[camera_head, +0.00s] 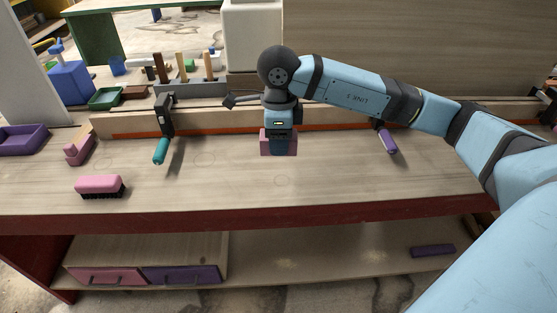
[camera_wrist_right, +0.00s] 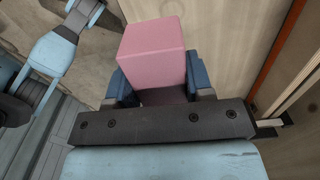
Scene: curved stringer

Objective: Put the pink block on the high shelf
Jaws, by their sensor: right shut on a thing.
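My right gripper (camera_head: 281,146) points down at the middle of the workbench, close to its back edge. It is shut on the pink block (camera_head: 264,143), which shows mostly beside and behind the fingers. In the right wrist view the pink block (camera_wrist_right: 152,48) stands out between the two dark blue fingers of the right gripper (camera_wrist_right: 160,90). Whether the block touches the bench top (camera_head: 340,175) I cannot tell. No surface in view is clearly the high shelf. My left gripper is not seen in the head view.
A pink brush (camera_head: 99,186), a teal-handled clamp (camera_head: 161,148), a purple-handled clamp (camera_head: 387,141) and a purple tray (camera_head: 22,139) are on the bench. A tool rack (camera_head: 190,92) stands behind. The lower shelf (camera_head: 320,265) holds drawers and a purple block (camera_head: 432,251). The bench's front middle is clear.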

